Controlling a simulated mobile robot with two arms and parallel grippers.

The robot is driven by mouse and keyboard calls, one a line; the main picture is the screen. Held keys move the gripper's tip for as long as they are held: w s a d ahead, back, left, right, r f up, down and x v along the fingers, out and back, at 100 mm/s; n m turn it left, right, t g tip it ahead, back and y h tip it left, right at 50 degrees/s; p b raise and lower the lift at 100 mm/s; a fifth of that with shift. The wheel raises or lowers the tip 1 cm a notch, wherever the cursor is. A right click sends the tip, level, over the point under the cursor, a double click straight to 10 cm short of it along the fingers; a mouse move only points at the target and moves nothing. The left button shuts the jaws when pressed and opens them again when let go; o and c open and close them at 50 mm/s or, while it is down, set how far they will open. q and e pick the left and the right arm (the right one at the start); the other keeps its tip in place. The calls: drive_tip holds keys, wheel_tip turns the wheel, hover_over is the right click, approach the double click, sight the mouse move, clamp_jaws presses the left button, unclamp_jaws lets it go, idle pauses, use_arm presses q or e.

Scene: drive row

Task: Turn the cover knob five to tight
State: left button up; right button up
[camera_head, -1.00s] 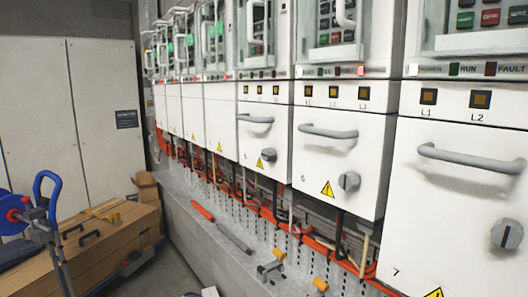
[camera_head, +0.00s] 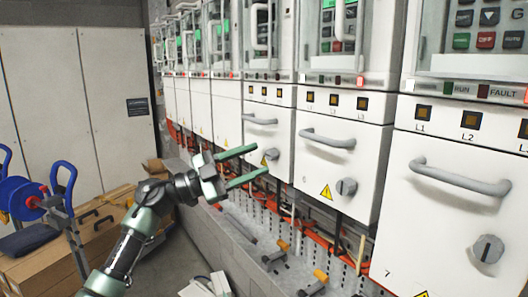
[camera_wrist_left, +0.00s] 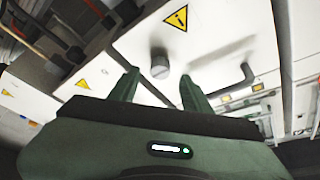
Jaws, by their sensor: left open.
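The cover five is a white front panel (camera_head: 278,127) with a grey bar handle (camera_head: 260,121). Its grey knob (camera_head: 272,154) sits low on the panel, just past my left gripper's fingers. My left gripper (camera_head: 262,160) is open and empty, its two green fingers pointing at that panel. In the left wrist view a round grey knob (camera_wrist_left: 160,66), apparently the same one, shows between and beyond the fingertips (camera_wrist_left: 159,80), apart from them. Its pointer direction is too small to tell. My right gripper is not in view.
To the right are cover six with its knob (camera_head: 346,187) and handle (camera_head: 327,139), and cover seven with its knob (camera_head: 488,249) and handle (camera_head: 460,179). Orange cables (camera_head: 320,243) run below. A blue-red reel (camera_head: 28,200) and wooden boxes (camera_head: 100,215) stand at left.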

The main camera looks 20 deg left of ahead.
sight(268, 155)
use_arm(q)
drive_tip(key=x, duration=0.3)
drive_tip(key=shift+d+r+p, duration=0.1)
drive_tip(key=shift+d+p, duration=0.05)
drive_tip(key=shift+p, duration=0.25)
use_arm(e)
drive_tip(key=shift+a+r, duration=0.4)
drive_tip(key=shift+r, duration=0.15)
use_arm(q)
clamp_jaws()
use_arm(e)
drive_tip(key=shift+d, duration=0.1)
